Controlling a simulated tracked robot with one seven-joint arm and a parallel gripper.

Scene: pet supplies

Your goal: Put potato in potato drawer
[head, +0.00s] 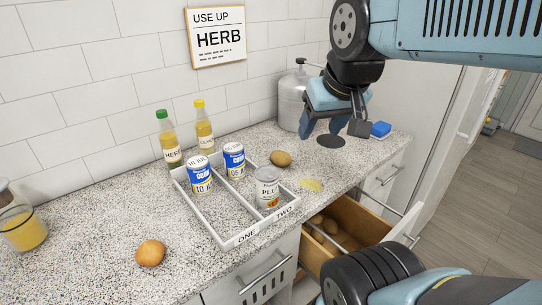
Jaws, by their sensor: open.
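A brown potato (281,158) lies on the speckled counter, just behind the right part of the white divided tray. A pulled-out wooden drawer (372,216) below the counter's front edge holds several brown potatoes (328,227); my arm hides part of the drawer. My gripper (334,128) is open and empty, pointing down over the counter to the right of the loose potato and apart from it. A rounder, orange-brown item (150,253), perhaps an onion, lies at the front left of the counter.
The tray (240,236), marked ONE and TWO, holds several cans. Two bottles (168,140) stand behind it. A jug (20,222) is at left, a metal canister (293,100) at the wall. A yellow patch (310,185), dark disc (331,141) and blue sponge (380,129) lie at right.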

